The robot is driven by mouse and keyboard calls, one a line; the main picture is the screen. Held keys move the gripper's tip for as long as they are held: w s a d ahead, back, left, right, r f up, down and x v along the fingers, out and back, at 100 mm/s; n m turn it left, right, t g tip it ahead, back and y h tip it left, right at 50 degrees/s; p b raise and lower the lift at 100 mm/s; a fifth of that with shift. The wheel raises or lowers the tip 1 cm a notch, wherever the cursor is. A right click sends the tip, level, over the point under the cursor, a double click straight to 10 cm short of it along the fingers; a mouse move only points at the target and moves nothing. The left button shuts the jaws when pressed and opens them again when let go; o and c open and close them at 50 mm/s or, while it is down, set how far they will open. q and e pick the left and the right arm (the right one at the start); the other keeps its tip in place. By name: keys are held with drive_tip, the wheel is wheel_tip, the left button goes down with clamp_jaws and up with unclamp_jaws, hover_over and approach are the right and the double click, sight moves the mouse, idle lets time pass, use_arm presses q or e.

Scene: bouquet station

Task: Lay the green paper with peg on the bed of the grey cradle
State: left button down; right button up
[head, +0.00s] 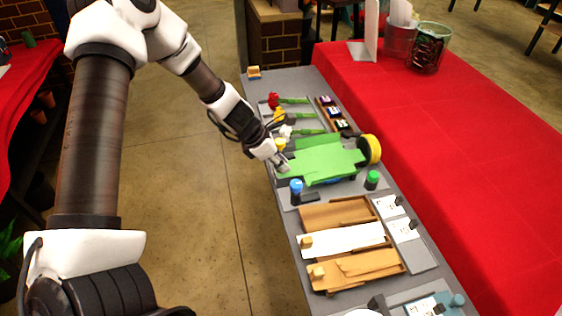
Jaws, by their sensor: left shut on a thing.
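The green paper (325,160) is a broad sheet with raised folded edges, in the middle of the grey bench in the head view. My left gripper (281,163) is shut at the paper's left end, where its peg would be; the fingers hide the peg. The paper is over a grey area between a blue-topped post (296,187) and a green-topped post (372,180). The grey cradle is mostly hidden under the paper, and I cannot tell whether the paper touches its bed. My right gripper is not in view.
Several flowers, including a red one (273,100), lie beyond the paper. A yellow roll (374,149) stands at its right. Brown, white (345,239) and tan (360,268) papers lie nearer. A red-covered table (450,130) borders the bench on the right.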

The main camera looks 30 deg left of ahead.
use_arm(q)
drive_tip(key=shift+f, duration=0.1)
drive_tip(key=c, duration=1)
unclamp_jaws()
drive_tip(key=o, duration=0.4)
wheel_tip(320, 180, up, 7)
drive_tip(key=p, duration=0.7)
